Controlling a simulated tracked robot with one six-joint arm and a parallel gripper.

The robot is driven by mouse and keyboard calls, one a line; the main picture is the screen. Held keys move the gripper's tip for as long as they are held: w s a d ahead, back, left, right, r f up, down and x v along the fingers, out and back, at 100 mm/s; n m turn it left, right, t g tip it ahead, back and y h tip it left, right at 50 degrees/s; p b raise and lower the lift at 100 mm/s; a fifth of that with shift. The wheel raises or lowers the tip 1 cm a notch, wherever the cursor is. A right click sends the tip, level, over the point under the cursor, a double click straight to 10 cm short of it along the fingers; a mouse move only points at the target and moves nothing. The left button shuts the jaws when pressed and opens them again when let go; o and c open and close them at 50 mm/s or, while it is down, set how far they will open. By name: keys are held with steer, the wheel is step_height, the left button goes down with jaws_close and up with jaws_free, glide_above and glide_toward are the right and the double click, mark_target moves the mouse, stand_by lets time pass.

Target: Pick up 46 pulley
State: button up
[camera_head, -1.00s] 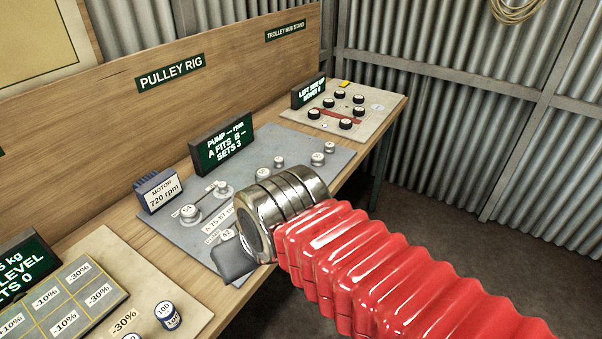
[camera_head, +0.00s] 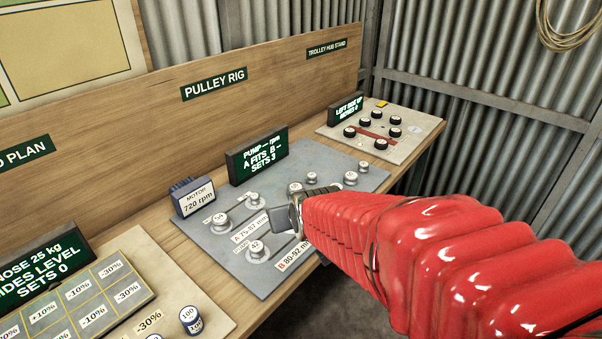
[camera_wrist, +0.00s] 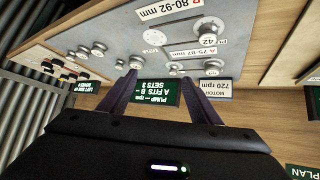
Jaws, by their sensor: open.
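Several grey pulleys stand on the grey plate (camera_head: 215,255) of the pulley rig. One marked 42 (camera_head: 257,251) is near the front and one that looks like 54 (camera_head: 220,223) is at the left. Loose pulleys (camera_head: 350,178) stand towards the back right; their numbers are too small to read, so I cannot tell which is 46. My gripper (camera_wrist: 160,78) is open and empty, its two dark fingers apart, pointing over the plate. In the head view it is over the plate's front right part, mostly hidden by my red arm. In the wrist view a pulley (camera_wrist: 155,37) lies beyond the fingertips.
A motor box (camera_head: 194,197) reading 720 rpm and a pump display (camera_head: 257,158) stand along the plate's back. The hub stand board (camera_head: 410,148) with black knobs is at the right. A weight board (camera_head: 140,270) with blue cylinders is at the left.

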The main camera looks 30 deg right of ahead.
steer(key=w+d+f+m+t+h, duration=0.1)
steer(key=d+f, duration=0.3)
steer(key=d, duration=0.2)
steer(key=w+d+f+m+t+h, duration=0.1)
steer(key=w+d+f+t, duration=0.1)
steer(key=d+f, duration=0.3)
steer(key=w+d+f+t+h, duration=0.2)
steer(key=d+f, duration=0.2)
steer(key=d, duration=0.4)
steer(key=shift+d+f+m, duration=0.1)
steer(key=shift+f+m, duration=0.1)
steer(key=shift+m, duration=0.2)
steer(key=shift+s+d+f+t, duration=0.25)
steer(key=shift+s+d+t, duration=0.05)
steer(key=shift+d, duration=0.05)
steer(key=shift+w, duration=0.1)
